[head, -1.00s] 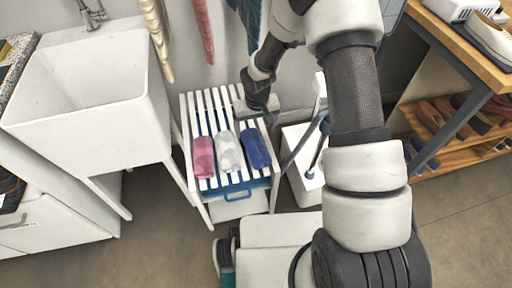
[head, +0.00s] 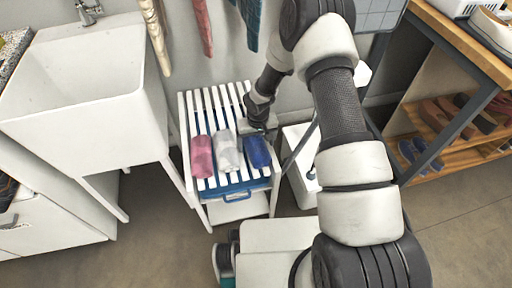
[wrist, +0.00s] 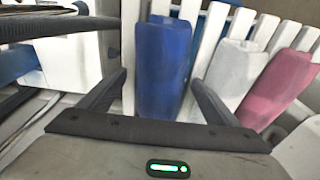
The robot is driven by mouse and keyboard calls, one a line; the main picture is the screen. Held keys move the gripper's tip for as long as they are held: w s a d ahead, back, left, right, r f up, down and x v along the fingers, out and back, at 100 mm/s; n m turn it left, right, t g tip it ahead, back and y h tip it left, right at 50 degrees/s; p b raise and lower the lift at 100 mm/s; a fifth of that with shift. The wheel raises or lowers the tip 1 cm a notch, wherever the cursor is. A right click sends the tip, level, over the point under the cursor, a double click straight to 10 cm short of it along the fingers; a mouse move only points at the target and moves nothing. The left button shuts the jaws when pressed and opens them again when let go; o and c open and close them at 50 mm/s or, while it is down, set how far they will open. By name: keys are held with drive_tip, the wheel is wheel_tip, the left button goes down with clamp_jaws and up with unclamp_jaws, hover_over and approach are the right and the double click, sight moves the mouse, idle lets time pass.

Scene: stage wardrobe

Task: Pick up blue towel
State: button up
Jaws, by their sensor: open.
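The blue towel (head: 257,151) is a rolled bundle lying on a white slatted rack (head: 188,109), at the right end of a row of three rolls. In the wrist view the blue towel (wrist: 163,68) lies ahead of my gripper (wrist: 157,85), roughly between its two dark fingers. The fingers are spread apart and nothing is held. Whether they reach down beside the towel's sides I cannot tell. In the head view my gripper (head: 257,122) is at the towel's far end, partly hidden by my arm.
A grey-white roll (head: 227,151) lies close beside the blue towel, with a pink roll (head: 201,157) beyond it. A white sink (head: 85,90) stands left. A wooden shoe shelf (head: 455,150) stands right. Garments hang behind the rack.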

drive_tip(key=shift+r, duration=0.1)
drive_tip(key=shift+c, duration=0.4)
drive_tip(key=c, duration=1.1)
